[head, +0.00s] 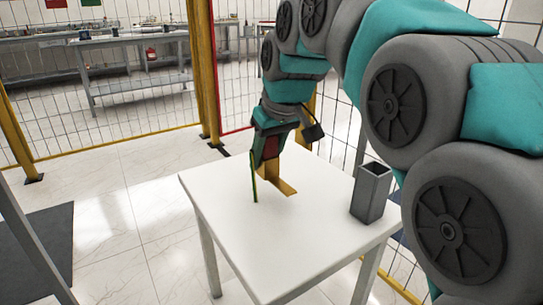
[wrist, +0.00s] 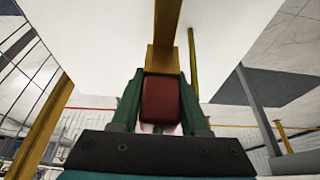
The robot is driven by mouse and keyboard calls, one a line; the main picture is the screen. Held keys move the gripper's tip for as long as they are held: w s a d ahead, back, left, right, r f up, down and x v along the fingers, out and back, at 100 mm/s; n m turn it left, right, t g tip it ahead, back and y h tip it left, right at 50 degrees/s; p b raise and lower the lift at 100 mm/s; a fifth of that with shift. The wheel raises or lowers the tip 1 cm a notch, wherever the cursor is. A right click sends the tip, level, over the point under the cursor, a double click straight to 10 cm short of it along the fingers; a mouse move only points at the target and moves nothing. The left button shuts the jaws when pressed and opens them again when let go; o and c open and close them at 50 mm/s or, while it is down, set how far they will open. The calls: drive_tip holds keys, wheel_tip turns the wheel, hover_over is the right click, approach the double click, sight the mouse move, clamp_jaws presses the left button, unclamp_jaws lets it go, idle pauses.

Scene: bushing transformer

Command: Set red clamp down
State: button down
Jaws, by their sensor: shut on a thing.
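My gripper (head: 268,146) is over the white table (head: 225,200) and shut on the red clamp (head: 271,150). In the wrist view the red block of the clamp (wrist: 161,101) sits between the two green fingers of my gripper (wrist: 163,88). A gold-brown L-shaped metal piece (head: 282,187) extends below the red block, in line with it, and looks joined to it. Its lower end is at or just above the tabletop; I cannot tell if it touches. The gripper points down.
A thin green-and-yellow upright strip (head: 254,180) stands close to the left of the gripper. A grey open-topped square holder (head: 370,192) stands at the table's right side. The tabletop's left and front parts are clear. Yellow-framed mesh fencing (head: 110,140) stands behind the table.

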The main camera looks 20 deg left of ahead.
drive_tip(key=w+a, duration=0.1)
drive_tip(key=w, duration=0.1)
drive_tip(key=w+a, duration=0.1)
drive_tip(key=w, duration=0.1)
drive_tip(key=w+a, duration=0.1)
drive_tip(key=w, duration=0.1)
drive_tip(key=shift+f, duration=2)
drive_tip(key=shift+f, duration=0.1)
drive_tip(key=shift+c, duration=2)
unclamp_jaws()
drive_tip(key=v, duration=1.2)
drive_tip(key=shift+p, duration=0.3)
drive_tip(key=shift+s, duration=0.15)
